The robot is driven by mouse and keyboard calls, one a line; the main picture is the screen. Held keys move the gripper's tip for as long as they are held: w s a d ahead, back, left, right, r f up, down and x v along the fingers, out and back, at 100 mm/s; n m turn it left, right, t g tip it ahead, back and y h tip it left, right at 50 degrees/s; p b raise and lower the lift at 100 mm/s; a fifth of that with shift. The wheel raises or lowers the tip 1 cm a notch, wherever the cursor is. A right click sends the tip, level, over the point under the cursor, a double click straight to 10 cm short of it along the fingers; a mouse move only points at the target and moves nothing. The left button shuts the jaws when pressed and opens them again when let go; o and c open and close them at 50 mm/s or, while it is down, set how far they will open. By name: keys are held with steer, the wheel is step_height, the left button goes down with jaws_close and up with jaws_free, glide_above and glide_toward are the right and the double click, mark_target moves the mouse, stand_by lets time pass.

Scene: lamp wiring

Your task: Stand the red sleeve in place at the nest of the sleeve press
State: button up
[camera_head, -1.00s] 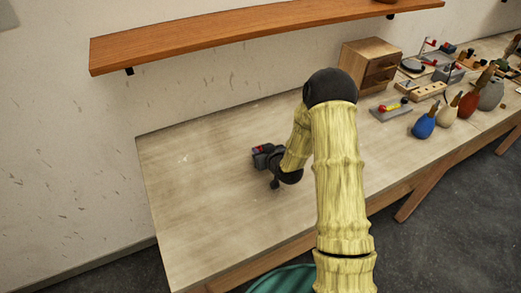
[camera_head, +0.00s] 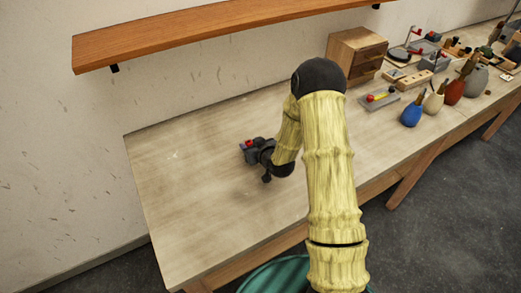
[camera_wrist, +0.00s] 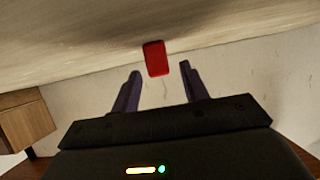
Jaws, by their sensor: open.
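The red sleeve (camera_wrist: 156,58) shows in the wrist view as a small red block at the fingertips, with a gap to each finger. My gripper (camera_wrist: 161,70) is open around its near end. In the head view, the red sleeve (camera_head: 249,143) is a small red patch at my gripper (camera_head: 247,150), over the left part of the bench. The dark jaws partly hide it there, and I cannot tell whether it stands on the bench. I cannot make out the sleeve press or its nest for certain among the small fixtures at the right.
The bench top (camera_head: 190,190) is bare around my gripper. A wooden cabinet (camera_head: 352,58), a grey plate with red and yellow parts (camera_head: 380,98), and several bottles, including a blue one (camera_head: 411,114), stand to the right. A wooden shelf (camera_head: 220,35) runs along the wall above.

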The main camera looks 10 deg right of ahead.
steer(key=b+v, duration=0.2)
steer(key=v, duration=0.9)
steer(key=shift+s+d, duration=0.15)
steer(key=shift+s, duration=0.05)
steer(key=shift+r, duration=0.15)
